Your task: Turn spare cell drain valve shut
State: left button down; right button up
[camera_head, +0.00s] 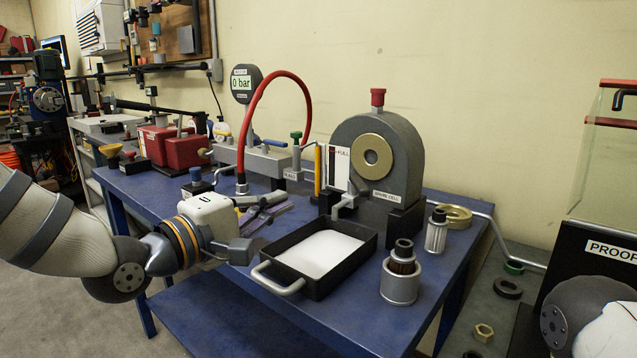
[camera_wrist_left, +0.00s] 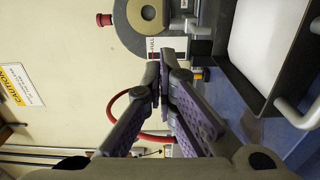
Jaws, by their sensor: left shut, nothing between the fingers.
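The spare cell (camera_head: 395,150) is a grey round-topped housing with a brass ring, a red cap and a sight panel marked FULL; it also shows turned sideways in the left wrist view (camera_wrist_left: 125,35). A grey fitting (camera_head: 344,203) low on its front, over the tray, looks like the drain valve; its setting is not readable. A yellow upright bar (camera_head: 318,168) stands left of the panel. My left gripper (camera_head: 280,203) is shut and empty, left of the cell and apart from it. Its fingertips meet in the left wrist view (camera_wrist_left: 161,80). My right gripper is out of view.
A black tray (camera_head: 262,246) with white contents and a front handle (camera_head: 275,283) sits below the cell. A filter canister (camera_head: 400,275) and a smaller one (camera_head: 436,232) stand right. A red hose (camera_head: 262,90) arches behind my left gripper, beside a gauge reading 0 bar (camera_head: 241,84).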

pick_arm(q)
jog(key=b, duration=0.1)
send_near(352, 180)
jog(key=w+a, duration=0.1)
jog(key=w, duration=0.2)
jog(key=shift+w+d+r, duration=0.1)
jog(key=shift+d, duration=0.8)
jog(key=shift+w+d, duration=0.15)
jog(key=shift+d, duration=0.75)
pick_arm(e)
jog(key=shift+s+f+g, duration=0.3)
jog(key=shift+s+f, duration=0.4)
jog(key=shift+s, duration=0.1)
